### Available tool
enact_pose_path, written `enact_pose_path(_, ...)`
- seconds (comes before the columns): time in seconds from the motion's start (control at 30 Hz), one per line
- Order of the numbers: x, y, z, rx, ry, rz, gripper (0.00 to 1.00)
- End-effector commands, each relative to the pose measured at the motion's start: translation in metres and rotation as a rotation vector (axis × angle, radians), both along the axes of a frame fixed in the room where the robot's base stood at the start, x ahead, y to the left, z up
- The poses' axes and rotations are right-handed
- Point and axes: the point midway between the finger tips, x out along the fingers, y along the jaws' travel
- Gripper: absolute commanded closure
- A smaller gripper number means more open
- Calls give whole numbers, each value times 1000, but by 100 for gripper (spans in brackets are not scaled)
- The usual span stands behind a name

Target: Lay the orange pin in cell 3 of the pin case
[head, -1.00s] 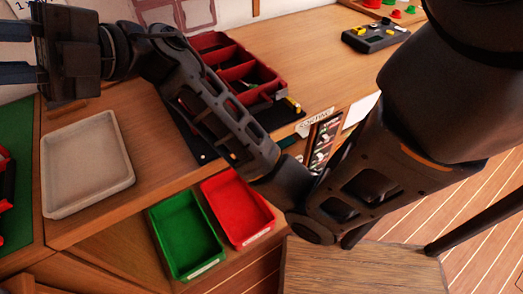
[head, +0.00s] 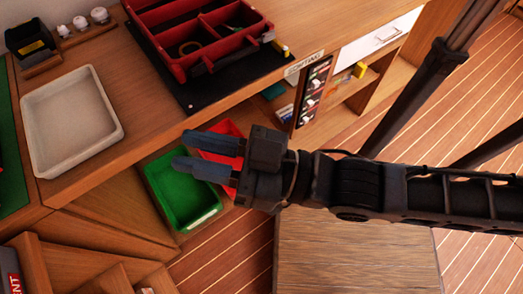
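A red case with divided compartments (head: 155,20) sits on a black mat on the wooden bench at the top; it may be the pin case, but no cell numbers are readable. I cannot make out an orange pin. My gripper (head: 180,150) is open, with its two blue-grey fingers apart, pointing left, and nothing visible between them. In the picture it overlaps the green and red bins, below and apart from the case.
A green bin (head: 160,184) and a red bin (head: 230,128) sit below the bench edge, partly hidden by my gripper. An empty pale tray (head: 118,135) lies on the bench at left. A black bin (head: 30,38) and several white knobs stand behind it. A black mat (head: 225,88) lies under the case.

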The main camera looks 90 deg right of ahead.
Motion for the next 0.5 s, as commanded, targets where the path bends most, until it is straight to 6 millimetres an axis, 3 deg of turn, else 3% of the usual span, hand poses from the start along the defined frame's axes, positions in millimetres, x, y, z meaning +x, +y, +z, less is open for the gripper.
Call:
enact_pose_path(0.03,-20,-1,-14,5,92,25,72)
enact_pose_path(0.2,-67,-11,-46,-6,317,78,72)
enact_pose_path(0.33,-86,-17,-56,-18,404,103,72)
enact_pose_path(0.5,-92,-19,-59,-24,432,110,72)
